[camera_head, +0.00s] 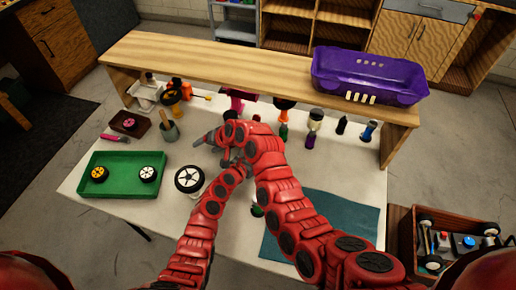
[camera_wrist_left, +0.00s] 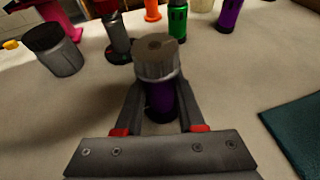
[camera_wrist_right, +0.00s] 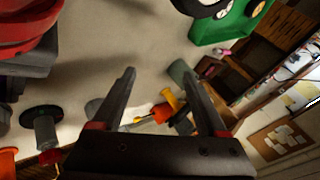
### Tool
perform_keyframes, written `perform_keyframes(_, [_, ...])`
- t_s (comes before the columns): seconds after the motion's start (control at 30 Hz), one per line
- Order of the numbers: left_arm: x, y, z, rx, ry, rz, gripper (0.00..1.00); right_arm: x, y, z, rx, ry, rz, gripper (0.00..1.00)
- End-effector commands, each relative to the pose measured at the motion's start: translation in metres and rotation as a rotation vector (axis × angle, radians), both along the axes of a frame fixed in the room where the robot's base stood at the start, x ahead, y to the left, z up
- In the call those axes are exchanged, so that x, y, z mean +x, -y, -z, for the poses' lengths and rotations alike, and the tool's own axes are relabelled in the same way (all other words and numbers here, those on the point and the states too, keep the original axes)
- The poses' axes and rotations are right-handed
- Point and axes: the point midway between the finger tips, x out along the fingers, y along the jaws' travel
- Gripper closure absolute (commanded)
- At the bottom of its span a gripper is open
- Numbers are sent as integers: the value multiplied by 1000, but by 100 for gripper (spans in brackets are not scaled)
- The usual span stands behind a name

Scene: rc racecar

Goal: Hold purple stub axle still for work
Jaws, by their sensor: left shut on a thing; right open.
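The purple stub axle (camera_wrist_left: 160,100) shows in the left wrist view as a purple body under a grey ridged cap, standing upright. My left gripper (camera_wrist_left: 158,86) is shut on it, one finger on each side. Its lower end is partly hidden by the fingers. In the head view my right arm hides the axle and the left gripper's tips. My right gripper (camera_head: 208,139) reaches left over the table, above the left arm's end. In the right wrist view the right gripper (camera_wrist_right: 159,75) is open, with nothing held between its fingers.
A green tray (camera_head: 98,187) with two wheels lies left; a black-tyred wheel (camera_head: 189,179) stands nearer the arms. A grey cup (camera_head: 169,131) and several coloured parts stand behind. A teal mat (camera_head: 345,215) lies right.

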Motion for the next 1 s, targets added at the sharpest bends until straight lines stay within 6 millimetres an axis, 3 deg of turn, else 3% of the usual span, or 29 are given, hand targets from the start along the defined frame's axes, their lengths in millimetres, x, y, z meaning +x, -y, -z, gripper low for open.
perform_keyframes(0.17, [0,0,0,0,0,0,100,-1,31,-36,148,213,-40,24])
perform_keyframes(0.27, [0,0,0,-1,1,0,100,-4,64,-58,199,349,-40,24])
perform_keyframes(0.4, [0,0,0,0,0,0,100,-13,125,-88,213,563,-6,24])
perform_keyframes(0.47, [0,0,0,-1,1,0,100,-21,150,-89,174,646,1,24])
perform_keyframes(0.6, [0,0,0,0,0,0,100,-46,191,-59,-9,780,-39,24])
perform_keyframes(0.7, [0,0,0,0,0,0,100,-63,210,-37,-134,833,-82,24])
perform_keyframes(0.83, [0,0,0,0,0,0,100,-77,227,-22,-245,874,-124,24])
perform_keyframes(1.0, [0,0,0,-1,1,0,100,-79,230,-13,-292,890,-149,24])
